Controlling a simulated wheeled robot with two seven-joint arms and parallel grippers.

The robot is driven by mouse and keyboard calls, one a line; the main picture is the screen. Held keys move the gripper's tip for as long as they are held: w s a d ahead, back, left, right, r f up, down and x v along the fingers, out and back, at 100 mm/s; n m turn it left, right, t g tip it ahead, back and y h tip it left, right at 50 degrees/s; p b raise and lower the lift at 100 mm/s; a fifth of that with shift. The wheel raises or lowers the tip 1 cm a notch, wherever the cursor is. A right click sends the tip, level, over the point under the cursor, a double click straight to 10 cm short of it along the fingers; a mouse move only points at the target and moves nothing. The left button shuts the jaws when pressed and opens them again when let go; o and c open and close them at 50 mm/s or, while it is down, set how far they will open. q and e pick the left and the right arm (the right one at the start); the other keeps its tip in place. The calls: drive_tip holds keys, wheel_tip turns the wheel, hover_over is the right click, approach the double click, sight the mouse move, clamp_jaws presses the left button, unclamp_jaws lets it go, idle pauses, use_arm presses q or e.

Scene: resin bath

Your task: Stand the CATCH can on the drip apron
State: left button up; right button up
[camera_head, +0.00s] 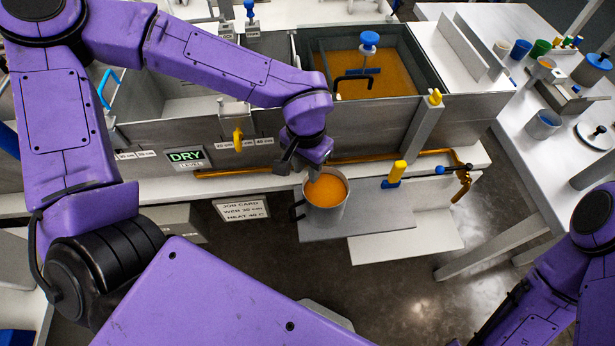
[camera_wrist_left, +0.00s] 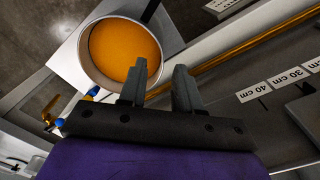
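A grey metal can (camera_head: 325,214) full of orange liquid, with a black side handle, stands upright on the grey drip apron (camera_head: 385,222) in front of the bath. No CATCH label is readable on it. My left gripper (camera_head: 314,174) is at the can's back left rim. In the left wrist view, the gripper (camera_wrist_left: 162,75) has its fingers spread apart. One fingertip overlaps the can's opening (camera_wrist_left: 122,48) and the other is outside the rim. I cannot tell whether either finger touches the wall. My right gripper is out of view; only part of that arm shows.
A tank of orange resin (camera_head: 385,82) is behind, with a blue-knobbed tool in it. A copper pipe (camera_head: 250,171) runs along the bench front. A yellow-topped blue peg (camera_head: 395,176) stands right of the can. A side table (camera_head: 520,115) holds several cups.

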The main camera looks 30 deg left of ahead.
use_arm(q)
wheel_tip(320, 180, up, 6)
drive_tip(key=shift+r, duration=0.15)
